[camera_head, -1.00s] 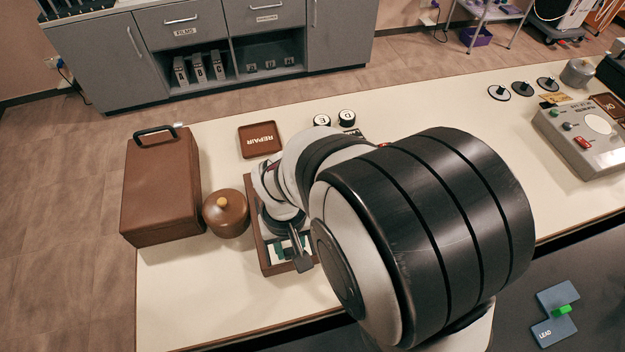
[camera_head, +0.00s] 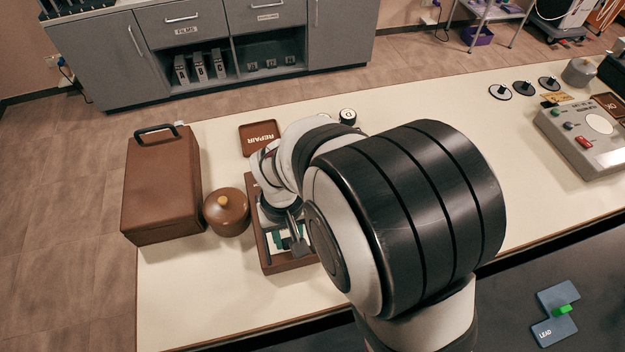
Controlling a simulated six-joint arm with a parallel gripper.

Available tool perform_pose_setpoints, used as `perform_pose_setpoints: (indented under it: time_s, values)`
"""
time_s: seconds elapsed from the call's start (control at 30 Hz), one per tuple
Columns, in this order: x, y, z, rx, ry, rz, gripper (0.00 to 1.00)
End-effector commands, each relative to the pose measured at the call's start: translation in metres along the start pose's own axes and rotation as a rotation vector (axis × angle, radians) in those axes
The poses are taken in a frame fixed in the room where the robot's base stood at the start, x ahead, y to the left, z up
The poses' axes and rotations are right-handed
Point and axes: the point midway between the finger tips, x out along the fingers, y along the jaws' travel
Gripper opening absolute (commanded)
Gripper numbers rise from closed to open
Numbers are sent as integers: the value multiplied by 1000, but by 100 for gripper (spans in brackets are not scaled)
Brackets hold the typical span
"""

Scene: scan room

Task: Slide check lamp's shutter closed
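No part is clearly readable as the check lamp's shutter. A grey console (camera_head: 584,135) with a pale round window and a red button stands at the right of the table; I cannot tell whether it is the check lamp. My gripper (camera_head: 297,238) is far from it, over a brown wooden tray (camera_head: 283,265) left of centre. One grey finger shows, pointing down near green and white pieces in the tray. My arm hides the other finger, much of the tray and the table behind it.
A brown case (camera_head: 160,190) and a round lidded brown pot (camera_head: 226,212) stand left of the tray. A REPAIR tray (camera_head: 259,138) lies behind it. Several dark discs (camera_head: 523,88) lie at the back right. The table (camera_head: 205,290) is clear at front left.

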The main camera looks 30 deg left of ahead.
Motion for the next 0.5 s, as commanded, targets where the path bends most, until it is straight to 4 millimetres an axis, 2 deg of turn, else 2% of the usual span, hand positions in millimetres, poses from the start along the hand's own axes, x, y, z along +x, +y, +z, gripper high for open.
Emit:
perform_pose_setpoints:
  time_s: [0.1, 0.23, 0.33, 0.5]
  values:
    - [0, -1, -30, 2, 4, -3, 0]
    - [0, -1, -56, 1, 4, -3, 0]
    - [-1, -1, -68, -1, 4, -2, 0]
    - [-1, -1, -73, -2, 6, -2, 0]
